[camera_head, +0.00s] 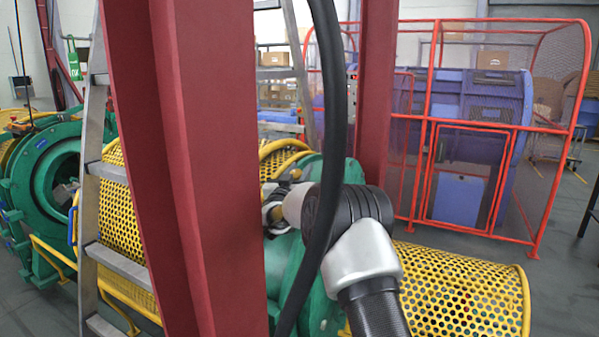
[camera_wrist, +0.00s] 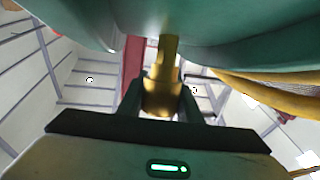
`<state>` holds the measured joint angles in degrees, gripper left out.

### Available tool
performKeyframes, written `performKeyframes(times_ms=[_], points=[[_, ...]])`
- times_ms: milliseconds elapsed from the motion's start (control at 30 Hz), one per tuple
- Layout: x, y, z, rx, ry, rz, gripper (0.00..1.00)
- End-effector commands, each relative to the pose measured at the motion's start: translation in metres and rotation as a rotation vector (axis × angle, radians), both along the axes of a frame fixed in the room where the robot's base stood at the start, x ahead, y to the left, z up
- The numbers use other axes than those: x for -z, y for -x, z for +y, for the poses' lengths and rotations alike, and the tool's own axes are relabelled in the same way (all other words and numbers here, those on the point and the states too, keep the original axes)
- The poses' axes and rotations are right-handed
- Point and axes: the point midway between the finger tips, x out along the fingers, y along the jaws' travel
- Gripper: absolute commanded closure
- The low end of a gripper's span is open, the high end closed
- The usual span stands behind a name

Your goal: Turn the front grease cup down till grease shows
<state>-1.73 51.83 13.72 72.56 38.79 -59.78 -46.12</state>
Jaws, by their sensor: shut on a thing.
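The brass grease cup (camera_wrist: 163,98) stands in the middle of the wrist view, its narrow stem reaching up to the green housing (camera_wrist: 215,25). My gripper (camera_wrist: 160,86) is shut on the cup, with one dark finger on each side of its wide lower body. No grease can be made out at the cup. In the head view my wrist reaches in beside the green housing (camera_head: 285,262), behind the black cable. The cup cannot be clearly told there, as the red post and my own arm hide much of that spot.
A red post (camera_head: 190,150) and a hanging black cable (camera_head: 328,110) stand close in front of my arm. Yellow perforated guards (camera_head: 465,295) flank the machine. A ladder (camera_head: 115,262) stands left, and a red mesh cage (camera_head: 475,170) stands behind right.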

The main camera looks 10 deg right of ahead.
Motion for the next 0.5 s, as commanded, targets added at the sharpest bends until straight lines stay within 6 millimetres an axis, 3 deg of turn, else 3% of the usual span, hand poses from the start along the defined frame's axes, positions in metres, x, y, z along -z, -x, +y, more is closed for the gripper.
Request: performKeyframes(times_ms=[300,333,433,500], points=[[-0.0012,-0.0002,0.0004,0.0,-0.001,-0.003,0.91],[-0.0013,-0.0001,0.0004,0.0,-0.001,-0.003,0.67],[-0.0012,-0.0001,0.0003,0.0,-0.001,-0.003,0.5],[-0.001,-0.0001,0.0002,0.0,-0.001,-0.003,0.5]])
